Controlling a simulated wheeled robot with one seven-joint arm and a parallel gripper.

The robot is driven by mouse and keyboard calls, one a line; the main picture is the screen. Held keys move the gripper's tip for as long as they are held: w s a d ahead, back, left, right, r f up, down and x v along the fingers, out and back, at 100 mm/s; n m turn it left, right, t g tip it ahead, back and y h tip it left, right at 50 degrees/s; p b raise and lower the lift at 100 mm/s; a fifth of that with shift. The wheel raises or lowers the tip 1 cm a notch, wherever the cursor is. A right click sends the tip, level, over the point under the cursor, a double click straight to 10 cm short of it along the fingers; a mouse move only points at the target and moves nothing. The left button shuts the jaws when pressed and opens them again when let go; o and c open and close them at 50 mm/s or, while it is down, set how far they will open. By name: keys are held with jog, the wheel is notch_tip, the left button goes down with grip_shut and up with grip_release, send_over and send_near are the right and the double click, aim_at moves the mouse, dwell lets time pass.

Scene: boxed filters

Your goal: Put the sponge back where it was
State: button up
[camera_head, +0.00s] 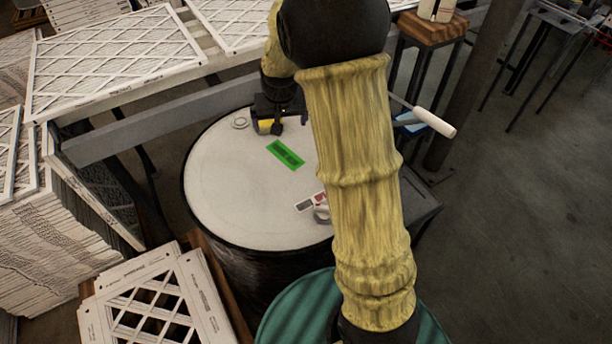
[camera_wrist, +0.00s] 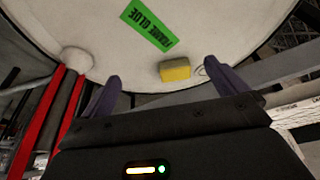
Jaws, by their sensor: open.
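The yellow sponge (camera_wrist: 175,70) lies on the white top of a drum (camera_wrist: 235,20), near its edge. In the head view the sponge (camera_head: 265,127) shows as a small yellow patch, partly hidden by my gripper. My gripper (camera_wrist: 162,74) is open, with its two purple fingers spread apart. In the wrist view the sponge appears between the fingers, nearer the right one, and no finger visibly touches it. In the head view my gripper (camera_head: 279,118) is over the far side of the drum top.
A green label (camera_head: 285,154) reading "FRAME GLUE" lies on the drum top (camera_head: 235,190). A small white ring (camera_head: 240,122) is left of the sponge. A grey beam (camera_head: 150,132) runs behind the drum; stacked filters (camera_head: 110,55) stand left.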

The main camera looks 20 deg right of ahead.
jog(key=s+n+g, duration=0.1)
jog(key=s, duration=2.1)
jog(key=shift+n, duration=0.3)
notch_tip(320, 180, up, 2)
jog(key=shift+p, duration=0.95)
